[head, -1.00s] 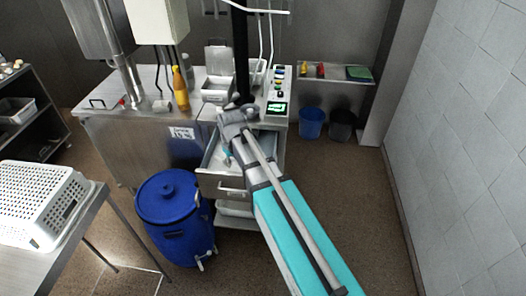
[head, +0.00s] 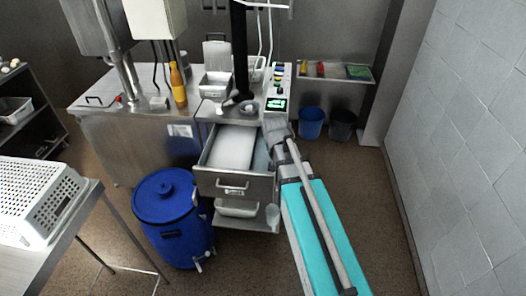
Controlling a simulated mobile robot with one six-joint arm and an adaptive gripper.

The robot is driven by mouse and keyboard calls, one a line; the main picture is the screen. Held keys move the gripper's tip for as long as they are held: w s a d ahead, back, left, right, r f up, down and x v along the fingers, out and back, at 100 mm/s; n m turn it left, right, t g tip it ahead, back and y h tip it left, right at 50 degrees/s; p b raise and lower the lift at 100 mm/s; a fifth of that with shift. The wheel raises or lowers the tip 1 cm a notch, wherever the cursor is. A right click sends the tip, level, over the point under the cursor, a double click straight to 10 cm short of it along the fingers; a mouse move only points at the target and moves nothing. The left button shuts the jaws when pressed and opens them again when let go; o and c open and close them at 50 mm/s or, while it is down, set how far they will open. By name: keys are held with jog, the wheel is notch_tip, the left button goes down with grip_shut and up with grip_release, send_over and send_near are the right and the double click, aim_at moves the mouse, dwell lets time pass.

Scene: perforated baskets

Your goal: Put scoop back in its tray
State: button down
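I cannot make out the scoop for certain. A small whitish item (head: 219,108) lies on the counter before an open-lidded steel tray (head: 215,85). A pale cup-shaped thing (head: 272,214) shows beside my arm at the lower shelf; I cannot tell if it is the scoop. My arm reaches to the right side of the open drawer, and its wrist (head: 277,130) is at the counter's front edge. A small bluish part (head: 261,158) shows inside the drawer by my arm, perhaps my gripper. The fingertips are hidden.
The open drawer (head: 234,184) holds a large white block or container (head: 235,147). A pale tray (head: 237,207) sits on the shelf below. A blue barrel (head: 172,215) stands left of the drawer. A white perforated basket (head: 38,200) is on the left table. Floor is clear at right.

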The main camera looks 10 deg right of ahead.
jog(key=shift+d, duration=0.3)
jog(key=w+a+f+b, duration=0.2)
jog(key=w+f+b, duration=0.2)
jog(key=w, duration=0.5)
jog(key=b, duration=0.5)
send_over(263, 156)
jog(key=s, duration=0.2)
notch_tip(263, 156, down, 5)
jog(key=shift+w+a+f, duration=0.1)
jog(key=shift+w+a, duration=0.05)
jog(key=shift+w+f+b, duration=0.35)
jog(key=shift+f+b, duration=0.15)
jog(key=shift+b, duration=0.05)
jog(key=shift+f+b, duration=1.45)
